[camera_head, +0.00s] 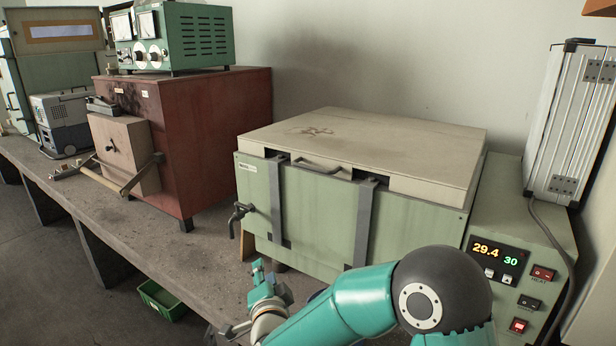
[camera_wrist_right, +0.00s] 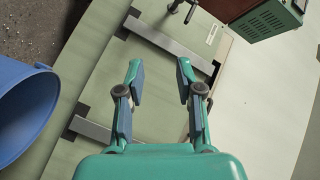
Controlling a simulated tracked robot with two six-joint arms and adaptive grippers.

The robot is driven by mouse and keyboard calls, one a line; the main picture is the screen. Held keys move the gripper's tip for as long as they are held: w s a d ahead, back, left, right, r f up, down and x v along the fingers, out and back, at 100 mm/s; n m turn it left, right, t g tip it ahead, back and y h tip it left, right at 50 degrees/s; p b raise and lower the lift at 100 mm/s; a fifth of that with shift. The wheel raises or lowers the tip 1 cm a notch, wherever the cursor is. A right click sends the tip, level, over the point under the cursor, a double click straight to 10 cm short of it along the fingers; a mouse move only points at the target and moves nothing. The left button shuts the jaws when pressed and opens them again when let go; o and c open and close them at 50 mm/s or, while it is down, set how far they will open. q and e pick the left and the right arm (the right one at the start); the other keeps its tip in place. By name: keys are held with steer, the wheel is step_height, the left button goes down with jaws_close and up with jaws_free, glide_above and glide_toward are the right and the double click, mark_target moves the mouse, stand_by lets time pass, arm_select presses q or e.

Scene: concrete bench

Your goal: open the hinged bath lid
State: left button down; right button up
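The bath (camera_head: 400,220) is a pale green box on the bench with a cream hinged lid (camera_head: 400,135). The lid lies flat and closed, with a grey bar handle (camera_head: 318,168) at its front edge between two dark straps. My right gripper (camera_head: 245,299) is low in front of the bath, below and left of the handle, touching nothing I can see. In the right wrist view my right gripper (camera_wrist_right: 160,65) is open and empty, its fingers apart before the green front and a strap (camera_wrist_right: 165,40). I cannot make out the handle there. My left gripper is not in view.
A control box (camera_head: 520,250) with a lit display stands right of the bath. A tap (camera_head: 240,211) sticks out at the bath's front left. A red-brown cabinet (camera_head: 225,130) stands left. A blue round container (camera_wrist_right: 25,110) shows in the wrist view. A green crate (camera_head: 160,300) lies below.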

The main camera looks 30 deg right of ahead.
mark_target(313, 169)
steer(key=s+d+r+m+h, duration=0.25)
steer(key=r+m+h, duration=0.2)
steer(key=r, duration=0.35)
steer(key=s+d+r+m+h, duration=0.25)
steer(key=r+m, duration=0.25)
steer(key=r, duration=0.3)
steer(key=shift+g+h, duration=0.4)
steer(key=p+x, duration=0.1)
steer(key=x, duration=0.4)
steer(key=p+x, duration=0.2)
steer(key=x, duration=0.4)
steer(key=p+x, duration=0.2)
steer(key=x, duration=0.4)
steer(key=shift+d+f, duration=0.2)
steer(key=shift+f, duration=0.15)
jaws_close()
